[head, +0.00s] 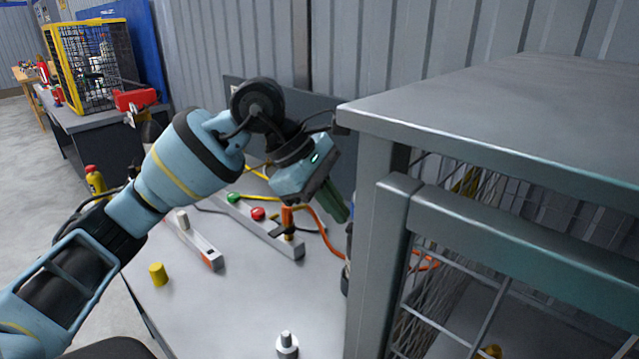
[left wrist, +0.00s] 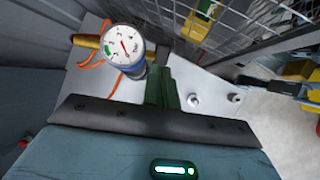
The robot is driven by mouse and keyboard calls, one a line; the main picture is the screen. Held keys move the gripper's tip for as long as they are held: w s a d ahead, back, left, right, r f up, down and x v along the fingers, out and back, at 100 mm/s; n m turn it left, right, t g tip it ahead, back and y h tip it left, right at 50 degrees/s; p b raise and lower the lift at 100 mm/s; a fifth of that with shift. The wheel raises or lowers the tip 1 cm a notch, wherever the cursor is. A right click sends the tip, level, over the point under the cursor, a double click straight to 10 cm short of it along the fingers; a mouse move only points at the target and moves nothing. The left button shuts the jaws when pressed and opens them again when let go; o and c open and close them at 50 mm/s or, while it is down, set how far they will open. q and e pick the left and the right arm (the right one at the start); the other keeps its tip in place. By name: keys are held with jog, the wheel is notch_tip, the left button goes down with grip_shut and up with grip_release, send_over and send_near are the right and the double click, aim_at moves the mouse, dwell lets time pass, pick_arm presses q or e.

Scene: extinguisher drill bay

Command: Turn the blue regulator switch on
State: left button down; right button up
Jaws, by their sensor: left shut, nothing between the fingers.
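My left gripper (head: 338,208) hangs over the grey bench beside the post of the metal cage, its green fingers shut and empty. In the left wrist view its fingers (left wrist: 164,92) point at the bench, just right of a round white gauge (left wrist: 124,46) with a red needle and a blue-grey body. I cannot tell whether they touch. In the head view, only a dark sliver shows beside the post, below the fingers. I cannot make out a blue switch or its setting. My right gripper is not in view.
A grey frame with mesh (head: 395,250) closes off the right. A bar with green and red buttons (head: 258,214), a yellow cylinder (head: 158,274) and a silver fitting (head: 287,346) are on the bench (head: 220,315). Orange and yellow hoses lie behind. The bench's front middle is clear.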

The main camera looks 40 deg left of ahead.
aim_at(348, 232)
pick_arm(q)
jog(key=shift+w+d+f, duration=0.2)
jog(key=shift+d+f, duration=0.1)
jog(key=shift+f, duration=0.25)
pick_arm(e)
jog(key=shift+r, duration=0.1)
pick_arm(q)
jog(key=shift+f, duration=0.1)
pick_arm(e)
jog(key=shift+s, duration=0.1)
